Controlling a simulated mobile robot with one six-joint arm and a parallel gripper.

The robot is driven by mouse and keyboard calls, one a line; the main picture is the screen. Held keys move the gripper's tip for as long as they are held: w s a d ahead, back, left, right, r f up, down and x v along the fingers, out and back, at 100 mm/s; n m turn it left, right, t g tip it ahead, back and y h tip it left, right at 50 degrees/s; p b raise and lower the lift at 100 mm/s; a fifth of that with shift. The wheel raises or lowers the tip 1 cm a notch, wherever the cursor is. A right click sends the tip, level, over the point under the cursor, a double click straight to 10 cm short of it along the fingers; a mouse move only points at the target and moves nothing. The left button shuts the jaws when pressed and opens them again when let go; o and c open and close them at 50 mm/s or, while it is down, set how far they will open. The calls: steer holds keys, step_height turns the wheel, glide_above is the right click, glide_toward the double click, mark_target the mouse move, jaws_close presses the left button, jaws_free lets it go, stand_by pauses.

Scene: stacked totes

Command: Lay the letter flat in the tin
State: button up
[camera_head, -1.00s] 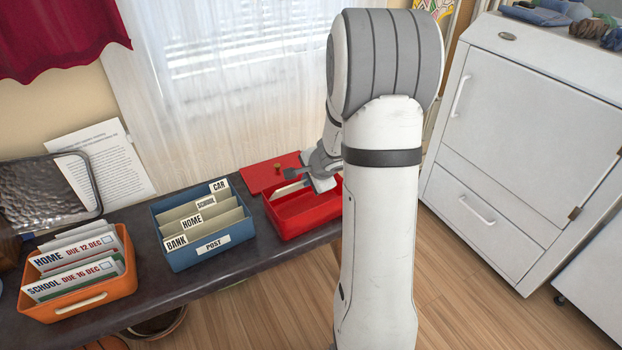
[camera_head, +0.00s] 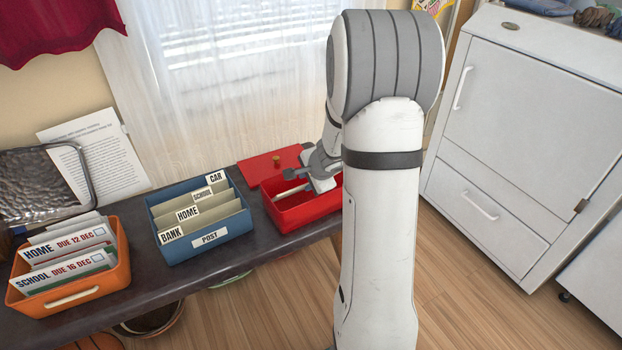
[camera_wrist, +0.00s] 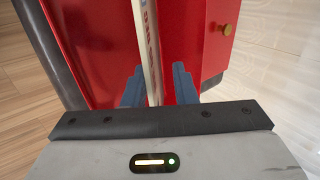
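The red tin (camera_head: 310,217) stands open at the right end of the dark bench, and its red walls also fill much of the wrist view (camera_wrist: 92,50). The letter (camera_wrist: 152,50) is a pale, narrow strip with dark print, seen almost edge-on between my fingers. In the head view only a thin pale strip of the letter (camera_head: 292,192) shows inside the tin. My gripper (camera_wrist: 158,85) is over the tin with its fingers apart, one on each side of the letter, and red shows between the letter and the right finger. My arm hides the tin's right end.
A red lid (camera_head: 262,169) with a brass knob lies behind the tin. A blue POST box (camera_head: 207,248) with labelled dividers stands to the left, then an orange tray (camera_head: 95,296) of letters. A white cabinet (camera_head: 530,110) stands at right.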

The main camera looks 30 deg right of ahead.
steer(key=shift+o, duration=0.3)
steer(key=p+v, duration=0.3)
steer(key=v, duration=0.4)
steer(key=shift+s+r, duration=0.25)
steer(key=shift+r, duration=0.05)
